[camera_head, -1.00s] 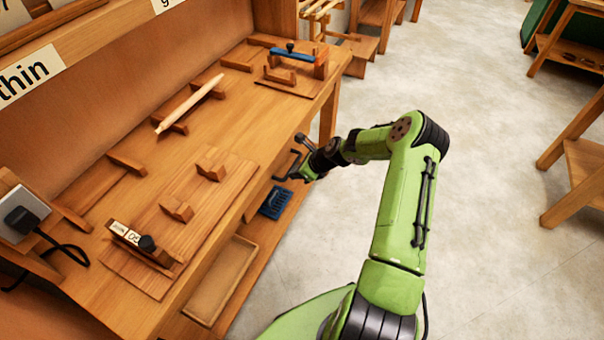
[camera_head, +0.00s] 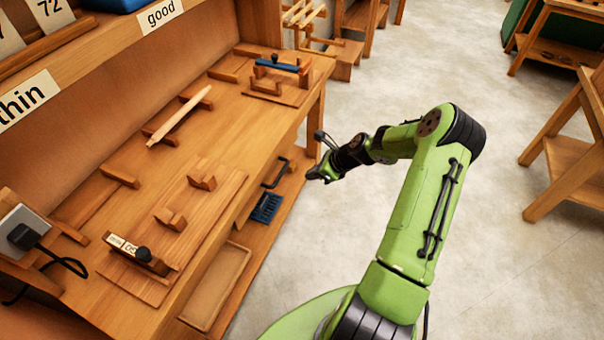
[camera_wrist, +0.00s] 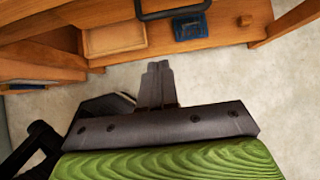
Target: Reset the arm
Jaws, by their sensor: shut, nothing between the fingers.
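My green arm reaches up from the bottom of the head view and bends left at the elbow. My gripper (camera_head: 322,158) is in the air off the front edge of the workbench (camera_head: 240,115), to the right of it. In the wrist view my gripper (camera_wrist: 160,66) shows its two fingers together, with nothing between them. Behind the fingertips are the bench's lower shelf and the pale floor. No object touches the gripper.
On the bench lie a pale tapered wooden stick (camera_head: 180,115), a board with two wooden rests (camera_head: 190,195) and a blue tool (camera_head: 278,63). Below are a dark handle (camera_head: 276,172), a blue tray (camera_head: 266,207) and a wooden tray (camera_head: 216,285).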

